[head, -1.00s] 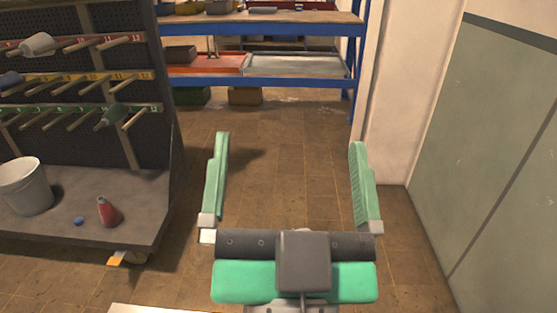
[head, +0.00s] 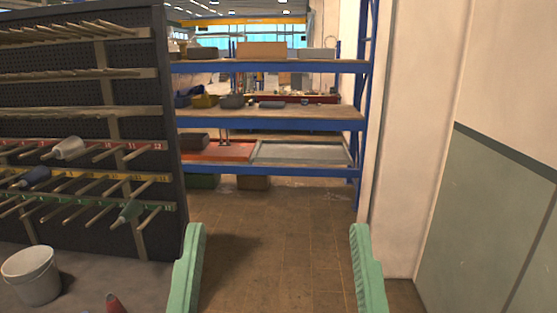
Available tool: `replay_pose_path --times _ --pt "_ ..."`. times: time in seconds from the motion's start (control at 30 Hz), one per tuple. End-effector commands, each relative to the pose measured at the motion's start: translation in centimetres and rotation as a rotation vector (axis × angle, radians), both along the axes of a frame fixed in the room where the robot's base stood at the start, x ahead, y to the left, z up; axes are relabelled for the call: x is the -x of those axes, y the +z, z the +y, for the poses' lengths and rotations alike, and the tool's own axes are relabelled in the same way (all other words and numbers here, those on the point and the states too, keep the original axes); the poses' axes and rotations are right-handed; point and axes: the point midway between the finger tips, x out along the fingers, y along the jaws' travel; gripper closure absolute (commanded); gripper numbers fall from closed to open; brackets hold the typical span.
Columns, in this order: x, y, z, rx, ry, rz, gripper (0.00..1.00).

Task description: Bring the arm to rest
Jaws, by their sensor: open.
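My gripper (head: 276,232) is in the lower middle of the head view. Its two green fingers stand wide apart and point forward, with nothing between them. The fingers are cut off by the bottom edge of the picture, and the gripper's body and the arm are out of view. Bare brown tiled floor shows between and beyond the fingers.
A dark pegboard rack (head: 140,120) with rows of pegs stands at left. Its base shelf holds a white bucket (head: 32,277) and a red bottle (head: 116,304). A blue shelving unit (head: 270,124) stands behind. A white wall (head: 415,140) and green panel (head: 490,225) are at right.

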Motion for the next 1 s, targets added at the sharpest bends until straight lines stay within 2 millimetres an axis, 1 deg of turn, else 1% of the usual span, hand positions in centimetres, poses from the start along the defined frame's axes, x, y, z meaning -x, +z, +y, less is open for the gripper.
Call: replay_pose_path --times 0.03,0.07,0.1,0.17,0.2,0.27,0.3,0.4,0.43,0.5,0.67,1.0 --pt "0.0 5.4 0.0 -0.001 0.002 0.000 0.02" --pt "0.0 6.9 0.1 -0.001 0.003 0.001 0.02" --pt "0.0 8.9 0.1 -0.002 0.005 0.001 0.02" --pt "0.0 12.0 0.1 -0.002 0.006 0.001 0.02" --pt "0.0 14.0 0.2 -0.002 0.008 0.001 0.02" --pt "0.0 17.0 0.2 -0.003 0.010 0.002 0.02" --pt "0.0 19.0 0.2 -0.003 0.011 0.002 0.02" --pt "0.0 22.5 0.3 -0.005 0.014 0.002 0.02" --pt "0.0 23.0 0.3 -0.005 0.014 0.002 0.02" --pt "0.0 23.4 0.3 -0.005 0.016 0.002 0.02" --pt "0.0 22.6 0.3 -0.005 0.016 0.004 0.02" --pt "0.0 22.6 0.3 -0.005 0.016 0.004 0.02"
